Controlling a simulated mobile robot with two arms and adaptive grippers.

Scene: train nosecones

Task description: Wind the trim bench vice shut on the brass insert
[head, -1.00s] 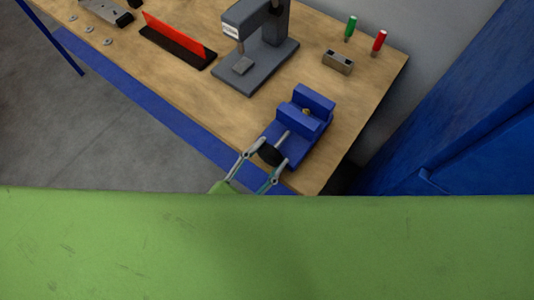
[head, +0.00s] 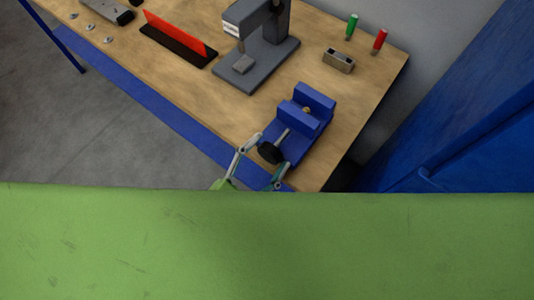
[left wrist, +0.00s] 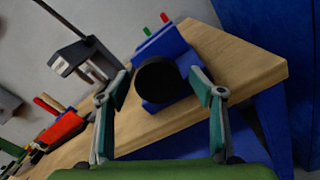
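The blue trim bench vice (head: 300,125) sits at the near right corner of the workbench. The small brass insert (head: 306,110) shows between its jaws; whether both jaws touch it I cannot tell. A screw runs from the vice toward me and ends in a round black knob (head: 270,152). My left gripper (head: 267,160) is open, with one finger to each side of the knob. In the left wrist view the knob (left wrist: 157,82) is between the spread fingertips (left wrist: 160,80), with gaps at both sides. The insert is hidden there. My right gripper is not in view.
A grey press (head: 255,60) stands behind the vice on the wooden bench (head: 200,85). A grey block (head: 338,61), a green-handled tool (head: 350,27) and a red-handled tool (head: 379,41) are at the far right. A red panel on a dark base (head: 175,35) is at left.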

